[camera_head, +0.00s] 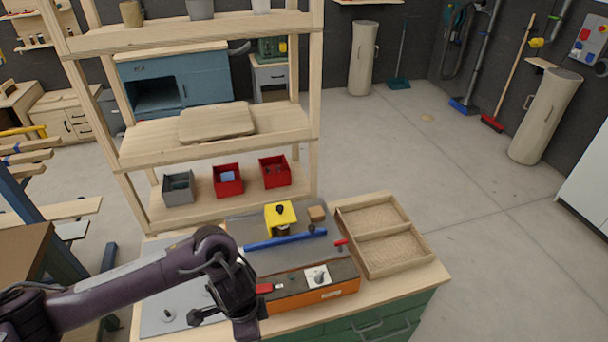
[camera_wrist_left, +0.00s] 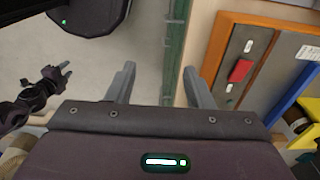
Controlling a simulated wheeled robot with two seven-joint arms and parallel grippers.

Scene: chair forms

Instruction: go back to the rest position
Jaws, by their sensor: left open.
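My left gripper (camera_head: 242,322) hangs at the near side of the workbench in the head view, with the orange-fronted machine (camera_head: 318,296) just to its right. In the left wrist view my left gripper (camera_wrist_left: 160,85) is open, with nothing between its fingers. Its fingers show over the green bench edge and the floor, beside the machine's red switch (camera_wrist_left: 241,70). A dark arm end, seemingly my right gripper (camera_wrist_left: 62,72), shows small at the left of the wrist view. Its opening is unclear, and I cannot make it out in the head view.
The workbench (camera_head: 412,278) carries a yellow clamp block (camera_head: 280,214), a blue bar (camera_head: 285,240) and a wooden two-part tray (camera_head: 400,262). Behind it stands a wooden shelf (camera_head: 160,152) with grey and red bins (camera_head: 228,187). The floor at the right is open.

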